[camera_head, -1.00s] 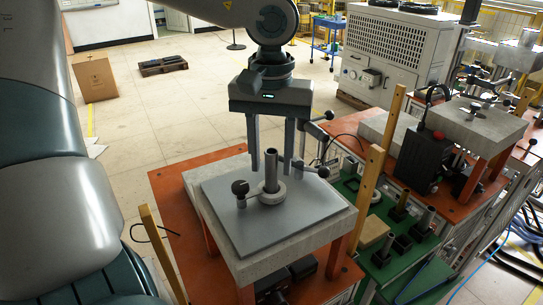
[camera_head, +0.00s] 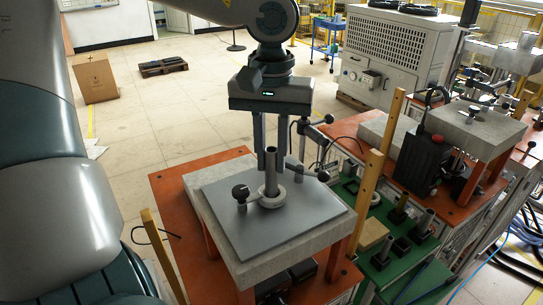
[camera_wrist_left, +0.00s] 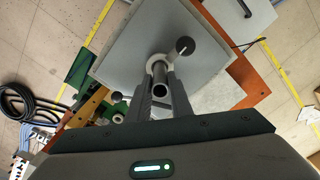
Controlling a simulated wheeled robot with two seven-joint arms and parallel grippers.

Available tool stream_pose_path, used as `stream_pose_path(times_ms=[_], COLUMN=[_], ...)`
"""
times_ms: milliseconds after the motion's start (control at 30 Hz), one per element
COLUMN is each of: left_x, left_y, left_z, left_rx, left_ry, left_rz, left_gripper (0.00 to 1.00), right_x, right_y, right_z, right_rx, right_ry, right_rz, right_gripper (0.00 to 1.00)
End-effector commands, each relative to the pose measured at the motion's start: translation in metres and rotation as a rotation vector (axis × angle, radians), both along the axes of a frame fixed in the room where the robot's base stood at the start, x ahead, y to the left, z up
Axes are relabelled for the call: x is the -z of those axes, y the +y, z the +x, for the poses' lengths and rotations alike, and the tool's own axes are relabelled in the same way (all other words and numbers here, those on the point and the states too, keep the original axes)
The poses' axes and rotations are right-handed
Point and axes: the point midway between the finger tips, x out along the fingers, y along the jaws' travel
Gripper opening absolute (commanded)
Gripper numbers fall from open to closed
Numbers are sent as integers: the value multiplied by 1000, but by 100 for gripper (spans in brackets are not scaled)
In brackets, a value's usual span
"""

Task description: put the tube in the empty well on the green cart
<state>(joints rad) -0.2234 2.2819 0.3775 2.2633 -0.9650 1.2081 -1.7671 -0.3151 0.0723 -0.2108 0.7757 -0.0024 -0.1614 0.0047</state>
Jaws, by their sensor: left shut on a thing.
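The grey metal tube (camera_head: 271,178) stands upright in a round collar (camera_head: 271,199) on the grey plate of the heater. My left gripper (camera_head: 270,160) points down with its fingers shut on the upper part of the tube. In the left wrist view the tube (camera_wrist_left: 159,92) shows its open end between the two fingers (camera_wrist_left: 160,85). The green cart (camera_head: 408,272) is to the right of the heater, with several dark holders. One dark square holder (camera_head: 381,258) near its front seems to have no tube, though its inside is unclear. My right gripper is out of view.
A wooden upright (camera_head: 365,200) rises between heater and green cart.

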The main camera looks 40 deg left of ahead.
Motion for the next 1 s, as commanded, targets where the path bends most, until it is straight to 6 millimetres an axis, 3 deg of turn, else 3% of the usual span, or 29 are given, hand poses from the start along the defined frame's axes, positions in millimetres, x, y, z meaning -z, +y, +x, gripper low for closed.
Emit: stream_pose_path(times_ms=[1000], left_x=[-44], left_y=[0], left_z=[1], left_rx=[0], left_ry=[-3], left_rz=[-1], left_gripper=[0], right_x=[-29], right_y=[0], right_z=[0], right_rx=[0], right_ry=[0], right_rz=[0], right_gripper=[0])
